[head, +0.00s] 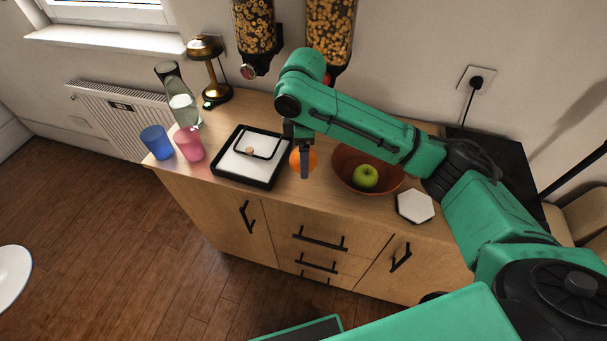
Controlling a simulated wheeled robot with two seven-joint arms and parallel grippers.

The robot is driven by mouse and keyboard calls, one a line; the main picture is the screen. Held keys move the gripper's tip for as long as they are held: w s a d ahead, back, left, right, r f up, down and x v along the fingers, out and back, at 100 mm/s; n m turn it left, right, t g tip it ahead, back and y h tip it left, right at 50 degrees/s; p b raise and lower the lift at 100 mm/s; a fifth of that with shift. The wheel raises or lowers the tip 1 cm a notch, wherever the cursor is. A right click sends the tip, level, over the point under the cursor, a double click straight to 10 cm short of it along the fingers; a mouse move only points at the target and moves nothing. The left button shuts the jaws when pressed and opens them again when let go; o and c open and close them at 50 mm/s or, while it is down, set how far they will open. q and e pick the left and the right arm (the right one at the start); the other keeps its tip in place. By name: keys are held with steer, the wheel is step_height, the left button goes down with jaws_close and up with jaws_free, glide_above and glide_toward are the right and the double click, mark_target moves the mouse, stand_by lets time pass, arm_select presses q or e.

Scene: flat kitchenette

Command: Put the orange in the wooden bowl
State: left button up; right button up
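The orange (312,157) is on the wooden counter, between the black tray and the bowl. It is partly hidden by my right gripper (305,165), which points down in front of it or around it. From this side I see the fingers nearly in line, so their opening and any contact with the orange cannot be told. The brown wooden bowl (343,163) stands just right of the orange, with a green apple (365,176) inside. My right forearm passes above the bowl and hides its back rim. My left gripper is not in view.
A black tray (229,178) with a white inside lies left of the orange. Pink (189,144) and blue (156,142) cups, a glass carafe (181,103) and a brass lamp (210,70) stand farther left. A white hexagonal coaster (415,206) lies right of the bowl. Cereal dispensers (331,28) hang behind.

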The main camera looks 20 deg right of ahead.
step_height(320, 180, up, 10)
steer(key=shift+r+p, duration=0.25)
steer(key=shift+p, duration=0.35)
steer(key=shift+d+r, duration=0.1)
steer(key=shift+r, duration=0.25)
steer(key=w+d+f+p, duration=0.1)
steer(key=d+f, duration=0.3)
steer(key=d, duration=0.5)
steer(key=w+d+f+p, duration=0.1)
steer(key=d+f+p, duration=0.3)
steer(key=d, duration=0.6)
steer(key=shift+w+d+f, duration=0.25)
steer(key=shift+f, duration=0.55)
steer(key=shift+f+b, duration=0.5)
steer(key=shift+f, duration=1.85)
steer(key=shift+f+b, duration=0.35)
steer(key=shift+f, duration=0.6)
